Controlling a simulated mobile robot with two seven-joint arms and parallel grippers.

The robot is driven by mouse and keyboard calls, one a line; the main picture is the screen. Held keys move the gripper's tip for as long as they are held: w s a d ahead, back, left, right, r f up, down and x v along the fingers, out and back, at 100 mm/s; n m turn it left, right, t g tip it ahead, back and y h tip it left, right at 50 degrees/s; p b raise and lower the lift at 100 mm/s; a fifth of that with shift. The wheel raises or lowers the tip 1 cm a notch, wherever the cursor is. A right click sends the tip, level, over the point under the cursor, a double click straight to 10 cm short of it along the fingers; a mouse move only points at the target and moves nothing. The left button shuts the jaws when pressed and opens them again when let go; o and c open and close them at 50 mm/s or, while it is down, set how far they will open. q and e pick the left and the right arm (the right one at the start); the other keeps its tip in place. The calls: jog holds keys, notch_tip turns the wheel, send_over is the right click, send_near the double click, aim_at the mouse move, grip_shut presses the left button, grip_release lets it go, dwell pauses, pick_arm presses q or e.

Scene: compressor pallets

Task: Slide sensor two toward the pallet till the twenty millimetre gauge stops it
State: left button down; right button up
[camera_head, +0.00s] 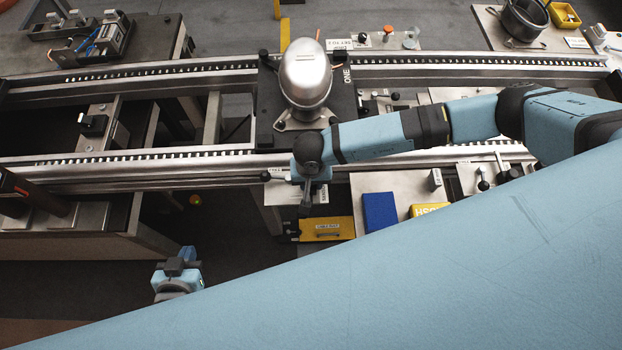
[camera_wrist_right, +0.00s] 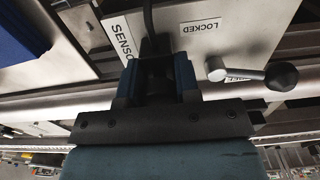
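The pallet (camera_head: 262,118), a dark plate marked ONE, sits on the rails with a silver domed compressor (camera_head: 305,75) on it. My right gripper (camera_head: 308,190) points down at the near rail, just below the pallet. In the right wrist view its blue-padded fingers (camera_wrist_right: 158,82) stand on both sides of a dark body with a black cable (camera_wrist_right: 148,18). This appears to be sensor two, beside a plate lettered SENSO; its number is hidden. The fingers seem closed on it. My left gripper (camera_head: 178,268) is away at lower left; its fingers are unclear. I cannot identify the twenty millimetre gauge.
A lever with a black knob (camera_wrist_right: 281,76) lies beside the right gripper, near a LOCKED label (camera_wrist_right: 200,25). A small grey block (camera_head: 435,179) stands farther right.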

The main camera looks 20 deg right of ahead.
jog(key=shift+w, duration=0.15)
dwell(0.6)
jog(key=o, duration=1)
jog(key=shift+o, duration=0.2)
notch_tip(320, 180, up, 12)
jog(key=b, duration=0.2)
jog(key=shift+r+b, duration=0.25)
jog(key=shift+b, duration=0.1)
jog(key=shift+r, duration=0.7)
